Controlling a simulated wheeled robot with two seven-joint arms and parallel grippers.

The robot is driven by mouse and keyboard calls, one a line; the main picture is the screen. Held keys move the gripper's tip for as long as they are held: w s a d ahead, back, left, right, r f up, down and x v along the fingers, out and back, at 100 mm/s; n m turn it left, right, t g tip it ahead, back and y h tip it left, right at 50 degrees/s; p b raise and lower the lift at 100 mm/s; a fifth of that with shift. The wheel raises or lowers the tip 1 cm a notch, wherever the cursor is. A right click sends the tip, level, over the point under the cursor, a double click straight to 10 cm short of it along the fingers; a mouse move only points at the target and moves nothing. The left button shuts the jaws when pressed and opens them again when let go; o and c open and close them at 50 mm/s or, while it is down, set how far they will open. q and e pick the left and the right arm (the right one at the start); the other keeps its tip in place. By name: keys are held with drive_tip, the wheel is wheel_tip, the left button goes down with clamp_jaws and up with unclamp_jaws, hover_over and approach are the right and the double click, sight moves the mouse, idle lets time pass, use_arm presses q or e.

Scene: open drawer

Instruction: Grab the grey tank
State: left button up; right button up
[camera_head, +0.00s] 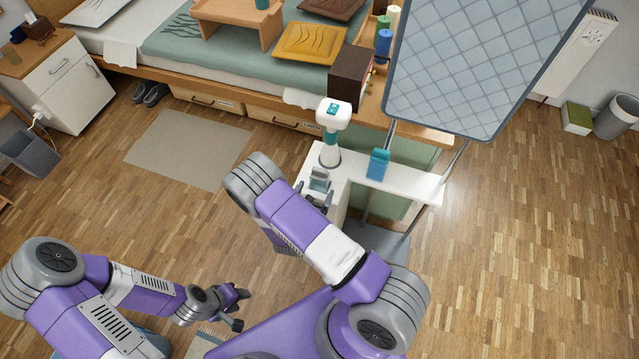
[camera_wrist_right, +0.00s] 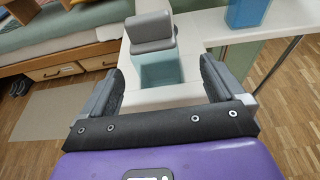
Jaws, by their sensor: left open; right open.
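The grey tank appears to be the small grey piece (camera_head: 319,177) at the left end of the white shelf. In the right wrist view it is a grey block with a raised back (camera_wrist_right: 150,32), above a pale teal box-like part (camera_wrist_right: 165,73). I cannot tell whether the two are one piece. My right gripper (camera_head: 314,194) is open just in front of it. Its two fingers (camera_wrist_right: 162,68) stand apart on either side of the teal part, with nothing gripped. My left gripper (camera_head: 238,306) is open and empty, low over the floor.
A white and teal device (camera_head: 332,135) stands just behind the grey piece. A blue container (camera_head: 377,164) is to the right on the white shelf (camera_head: 410,182). A large quilted panel (camera_head: 475,65) overhangs the right. A bed (camera_head: 225,45) lies behind.

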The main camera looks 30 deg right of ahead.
sight(317, 184)
drive_tip(key=b+x, duration=0.1)
drive_tip(key=x, duration=0.2)
drive_tip(key=b+x, duration=0.1)
drive_tip(key=x, duration=0.2)
drive_tip(key=shift+w+a+f, duration=0.1)
drive_tip(key=shift+w+f, duration=0.1)
drive_tip(key=shift+f, duration=0.05)
drive_tip(key=shift+w+d, duration=0.25)
drive_tip(key=shift+d, duration=0.05)
drive_tip(key=c, duration=1.2)
